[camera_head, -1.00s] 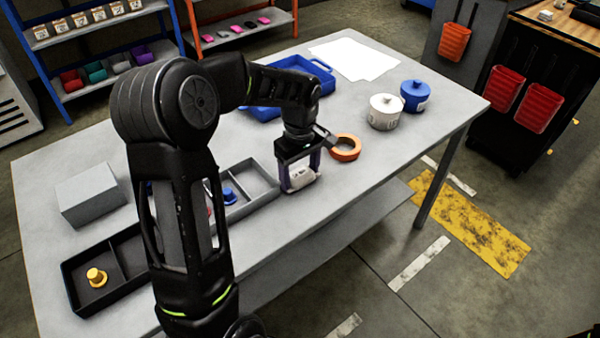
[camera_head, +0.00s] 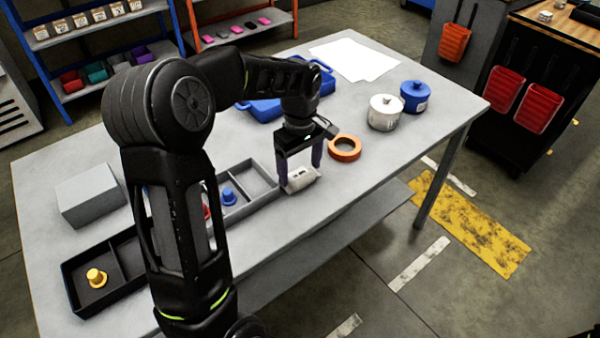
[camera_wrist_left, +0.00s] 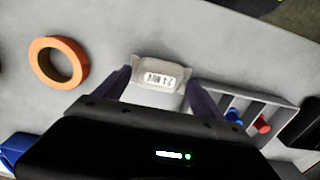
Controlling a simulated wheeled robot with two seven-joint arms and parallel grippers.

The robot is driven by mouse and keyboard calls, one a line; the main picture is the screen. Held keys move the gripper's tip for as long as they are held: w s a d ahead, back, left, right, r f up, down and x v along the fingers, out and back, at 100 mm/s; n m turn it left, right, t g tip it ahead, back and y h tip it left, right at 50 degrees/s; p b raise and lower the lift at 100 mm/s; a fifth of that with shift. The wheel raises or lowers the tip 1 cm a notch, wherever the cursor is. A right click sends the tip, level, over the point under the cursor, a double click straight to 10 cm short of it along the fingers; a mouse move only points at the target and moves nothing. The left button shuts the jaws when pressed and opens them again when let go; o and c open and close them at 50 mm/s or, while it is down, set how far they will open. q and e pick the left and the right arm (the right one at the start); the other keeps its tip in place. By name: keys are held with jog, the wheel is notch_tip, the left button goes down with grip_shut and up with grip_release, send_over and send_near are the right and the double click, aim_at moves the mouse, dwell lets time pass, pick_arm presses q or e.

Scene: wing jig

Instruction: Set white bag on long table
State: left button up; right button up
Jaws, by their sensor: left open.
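The white bag (camera_head: 301,179) lies on the long table (camera_head: 330,220), near its front edge, between the grey divided tray and the orange ring. In the left wrist view the bag (camera_wrist_left: 160,74) shows a printed label and lies between the fingertips. My left gripper (camera_head: 300,170) is just above the bag, its dark fingers spread wide on either side of it. The gripper (camera_wrist_left: 160,88) is open, with a gap visible beside the bag. My right gripper does not show.
A grey divided tray (camera_head: 262,184) is left of the bag, and an orange ring (camera_head: 345,148) is to its right. White and blue jars (camera_head: 384,113) stand further right. A blue tray (camera_head: 262,110) and white sheets (camera_head: 355,58) lie behind. The table's front right is clear.

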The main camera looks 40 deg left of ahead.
aim_at(300, 175)
pick_arm(q)
notch_tip(300, 175, up, 10)
jog(key=shift+f, duration=0.25)
dwell(0.8)
